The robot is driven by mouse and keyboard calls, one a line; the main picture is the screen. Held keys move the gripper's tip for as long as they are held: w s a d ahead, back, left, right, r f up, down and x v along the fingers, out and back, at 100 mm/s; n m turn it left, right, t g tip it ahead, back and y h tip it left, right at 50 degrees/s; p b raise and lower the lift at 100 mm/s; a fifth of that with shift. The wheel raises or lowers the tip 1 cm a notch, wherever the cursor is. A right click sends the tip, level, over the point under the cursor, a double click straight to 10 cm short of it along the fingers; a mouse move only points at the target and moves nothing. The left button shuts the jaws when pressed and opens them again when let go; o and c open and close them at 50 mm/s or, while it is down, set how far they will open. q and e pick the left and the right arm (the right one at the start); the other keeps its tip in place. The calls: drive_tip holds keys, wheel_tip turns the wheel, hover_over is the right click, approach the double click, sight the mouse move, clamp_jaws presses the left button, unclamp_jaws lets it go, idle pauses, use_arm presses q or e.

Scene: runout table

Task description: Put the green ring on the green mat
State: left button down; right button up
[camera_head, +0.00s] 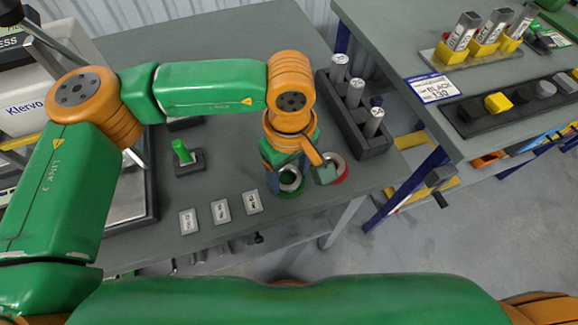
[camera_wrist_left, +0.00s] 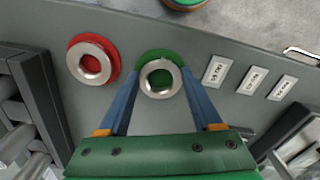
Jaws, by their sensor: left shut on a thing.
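A silver-grey ring (camera_head: 291,179) is between the fingers of my left gripper (camera_head: 300,178), which is shut on it. The ring also shows in the left wrist view (camera_wrist_left: 147,82), with green visible through its hole. The green mat (camera_head: 288,194) lies under the ring, near the table's front edge; its rim shows past the ring in the wrist view (camera_wrist_left: 158,53). I cannot tell whether the ring touches the mat or hangs just above it. My right gripper is not in view.
A second silver ring (camera_wrist_left: 94,63) sits on a red mat (camera_wrist_left: 73,46) beside the green one. Several white labels (camera_head: 220,211) lie to the left. A green peg on a dark base (camera_head: 188,167) stands farther left. A dark rack (camera_head: 373,145) with metal cylinders stands behind.

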use_arm(q)
drive_tip(key=shift+f+b, duration=0.25)
drive_tip(key=shift+b, duration=0.05)
drive_tip(key=shift+c, duration=0.3)
unclamp_jaws()
drive_tip(key=shift+r, duration=0.1)
drive_tip(key=shift+r+p, duration=0.15)
drive_tip(key=shift+p, duration=0.15)
wheel_tip(320, 180, up, 12)
drive_tip(key=b, duration=0.1)
